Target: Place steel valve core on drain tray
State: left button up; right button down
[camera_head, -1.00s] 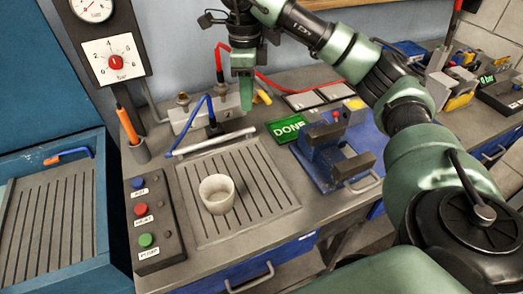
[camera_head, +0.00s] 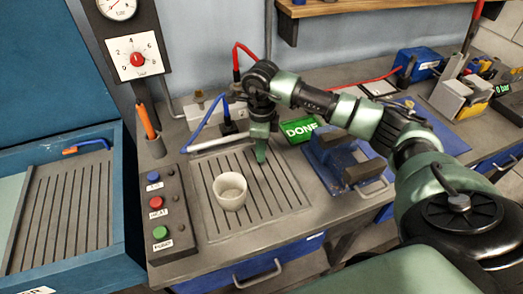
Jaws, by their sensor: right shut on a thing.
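The drain tray (camera_head: 275,197) is a grey slotted plate on the bench, with a white cup (camera_head: 231,193) standing on it. My right gripper (camera_head: 260,155) points down over the back part of this tray, behind and to the right of the cup. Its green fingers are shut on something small. The fingers hide it, so I cannot make out the steel valve core's shape; no loose core shows on the tray. I cannot tell the exact gap between fingertips and tray. My left gripper is not in view.
A button panel (camera_head: 163,215) stands left of the tray. A pale rod (camera_head: 215,143) and a blue hose (camera_head: 207,120) lie behind it. A green DONE display (camera_head: 300,129) and a blue vise (camera_head: 340,160) are at the right. A blue washing tub (camera_head: 100,250) is far left.

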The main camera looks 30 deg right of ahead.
jog(key=shift+f, duration=0.85)
jog(key=shift+f, duration=0.2)
jog(key=c, duration=1.1)
grip_release()
jog(key=shift+c, duration=0.2)
